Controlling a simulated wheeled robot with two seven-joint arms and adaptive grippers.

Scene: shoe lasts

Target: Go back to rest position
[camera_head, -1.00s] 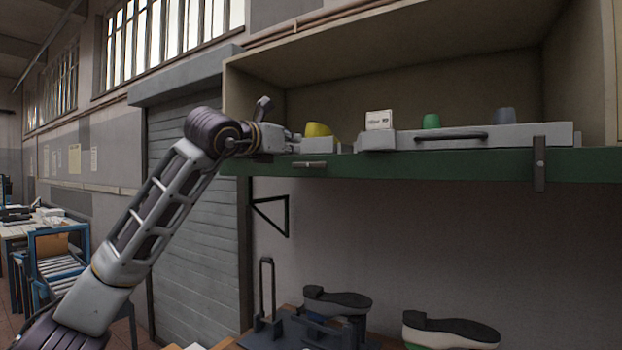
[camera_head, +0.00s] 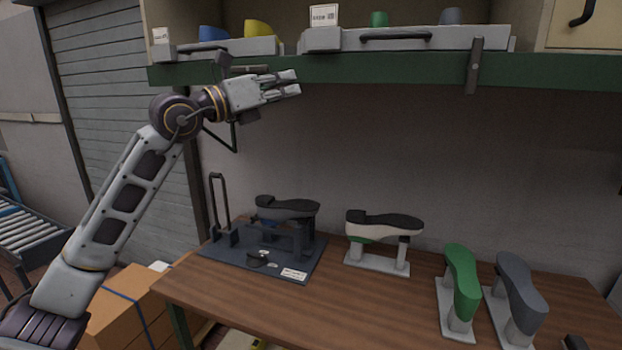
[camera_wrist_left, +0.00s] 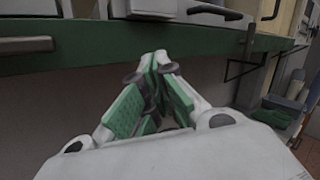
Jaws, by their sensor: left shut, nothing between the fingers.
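My left gripper (camera_head: 291,84) is raised at the left of the head view, just in front of and below the shelf's green front edge. Its fingers point to the right and are closed together with nothing between them. In the left wrist view the left gripper (camera_wrist_left: 156,62) shows its green finger pads meeting at the tips, below the green shelf edge (camera_wrist_left: 80,52). It is apart from the shoe lasts on the bench. My right gripper is not clearly visible in either view.
A wooden bench (camera_head: 230,288) holds a dark fixture with a grey sole (camera_head: 288,208), a white-and-black shoe on a stand (camera_head: 385,226), a green last (camera_head: 462,280) and a grey last (camera_head: 522,285). Grey drawers (camera_head: 410,40) stand on the shelf. Cardboard boxes (camera_head: 120,310) are at lower left.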

